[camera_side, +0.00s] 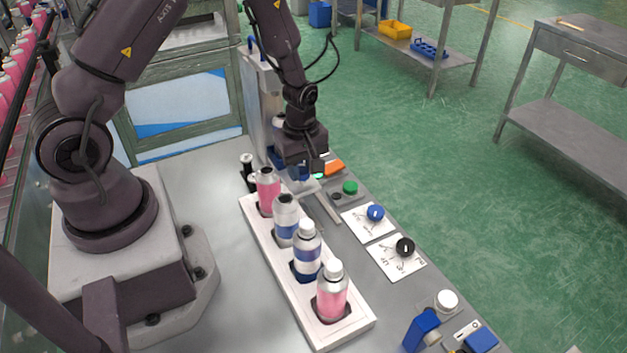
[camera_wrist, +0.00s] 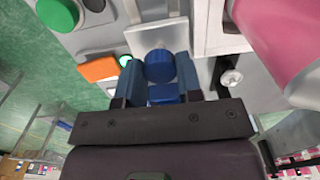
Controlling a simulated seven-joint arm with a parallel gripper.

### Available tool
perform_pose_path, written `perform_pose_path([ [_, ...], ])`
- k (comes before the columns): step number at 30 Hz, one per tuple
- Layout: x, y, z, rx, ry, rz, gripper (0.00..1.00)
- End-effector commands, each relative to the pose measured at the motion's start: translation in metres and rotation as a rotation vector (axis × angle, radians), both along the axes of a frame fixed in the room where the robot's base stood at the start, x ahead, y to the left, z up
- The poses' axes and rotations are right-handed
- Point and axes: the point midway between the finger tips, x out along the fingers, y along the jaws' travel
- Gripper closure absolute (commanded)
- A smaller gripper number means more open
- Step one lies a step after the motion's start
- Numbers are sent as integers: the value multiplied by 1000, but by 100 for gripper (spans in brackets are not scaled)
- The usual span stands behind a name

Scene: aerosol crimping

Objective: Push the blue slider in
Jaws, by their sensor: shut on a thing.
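The blue slider's round knob (camera_wrist: 160,66) shows between my fingers in the wrist view, with a blue block just below it. My gripper (camera_wrist: 158,80) is shut on the slider, one finger on each side. A pale flat plate (camera_wrist: 157,36) lies just beyond the knob. In the side view my gripper (camera_side: 312,172) is low over the far end of the bench, beside the rack's far end. Blue parts (camera_side: 290,165) show partly behind it there; the slider itself is mostly hidden by the gripper.
A white rack (camera_side: 262,243) with several bottles stands close by; a pink bottle (camera_wrist: 282,45) is near in the wrist view. A green button (camera_side: 350,187), an orange part (camera_side: 333,168), a blue dial (camera_side: 375,212) and a black dial (camera_side: 405,246) line the bench's right side.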

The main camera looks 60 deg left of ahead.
Motion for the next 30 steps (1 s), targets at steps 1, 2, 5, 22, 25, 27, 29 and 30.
perform_pose_path([
  [1,1,10,1,2,-6,7,100],
  [2,1,15,1,2,-5,6,100],
  [5,1,27,1,2,-6,3,100],
  [22,1,39,1,6,-6,4,42],
  [25,1,38,1,4,-5,2,41],
  [27,0,37,0,3,-4,2,41],
  [29,0,36,0,2,-4,1,41],
  [30,0,36,1,2,-4,1,41],
])
